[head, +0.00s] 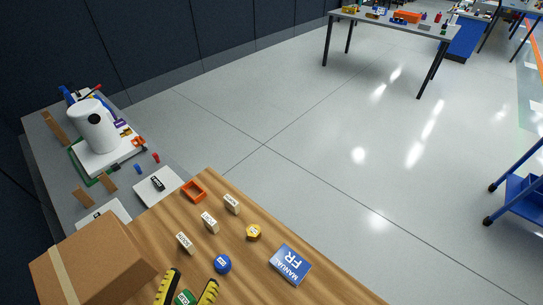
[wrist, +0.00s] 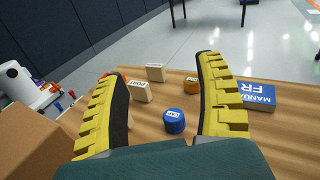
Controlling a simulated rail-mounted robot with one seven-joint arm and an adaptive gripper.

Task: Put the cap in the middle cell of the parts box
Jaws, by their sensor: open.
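A short, round blue piece with a white label stands on the wooden table; it looks like the cap (head: 222,264). In the wrist view the cap (wrist: 174,121) appears in the gap between my fingers, beyond them and apart from both. My gripper (head: 192,276) is open and empty at the bottom of the head view, just left of the cap. Its yellow ridged fingers are spread wide in the wrist view (wrist: 161,68). I cannot make out a parts box with a middle cell in either view.
Labelled beige blocks (head: 210,222), a yellow-orange piece (head: 254,232), a blue manual (head: 290,264) and a small orange tray (head: 194,191) lie on the table. A cardboard box (head: 95,262) stands close on the left. Bare wood lies between the cap and the manual.

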